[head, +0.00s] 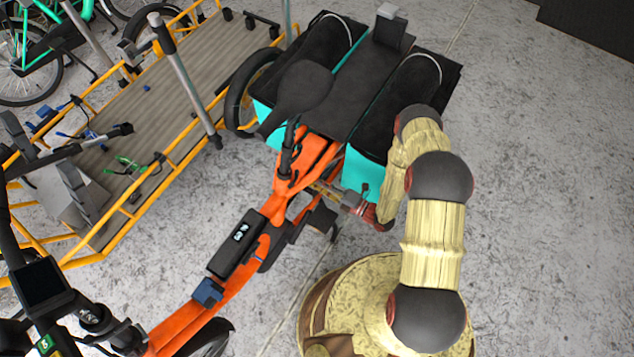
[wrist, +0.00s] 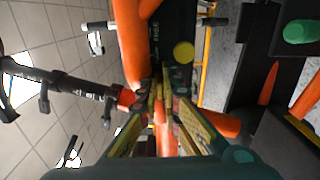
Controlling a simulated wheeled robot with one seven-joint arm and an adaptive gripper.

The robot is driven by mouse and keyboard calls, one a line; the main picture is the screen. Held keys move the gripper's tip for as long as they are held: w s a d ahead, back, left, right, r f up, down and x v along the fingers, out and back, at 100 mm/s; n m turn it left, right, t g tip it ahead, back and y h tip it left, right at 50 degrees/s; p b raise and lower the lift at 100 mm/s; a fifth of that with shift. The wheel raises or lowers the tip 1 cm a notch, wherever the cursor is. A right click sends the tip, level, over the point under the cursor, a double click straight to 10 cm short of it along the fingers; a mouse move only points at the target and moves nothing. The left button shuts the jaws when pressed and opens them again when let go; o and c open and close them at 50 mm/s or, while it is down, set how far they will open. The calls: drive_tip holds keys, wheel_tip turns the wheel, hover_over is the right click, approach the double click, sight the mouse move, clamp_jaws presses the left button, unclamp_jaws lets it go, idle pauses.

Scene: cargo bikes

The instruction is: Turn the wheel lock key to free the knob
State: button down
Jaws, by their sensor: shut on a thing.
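The orange cargo bike (head: 300,165) stands in the middle of the head view, and its orange frame fills the middle of the wrist view (wrist: 132,45). My gripper (head: 318,188) reaches in from the right, beside the frame below the saddle. In the wrist view my gripper's fingers (wrist: 165,85) meet closely at the orange frame, shut on a small part there. The fingers hide that part, so I cannot tell its shape. A yellow round disc (wrist: 184,52) shows just beyond the fingertips; I cannot tell whether it is the knob. The wheel lock key is not clearly visible.
The black saddle (head: 305,85) and the teal-sided bags (head: 365,170) stand close above my gripper. An orange-railed cargo platform (head: 165,80) lies to the left, and a teal bike (head: 30,45) at the top left. The grey floor (head: 550,200) on the right is clear.

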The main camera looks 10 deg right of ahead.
idle(0.3)
drive_tip(key=c, duration=2)
unclamp_jaws()
drive_tip(key=shift+d, duration=0.15)
drive_tip(key=v, duration=0.7)
drive_tip(key=shift+s+d, duration=0.25)
drive_tip(key=shift+d, duration=0.05)
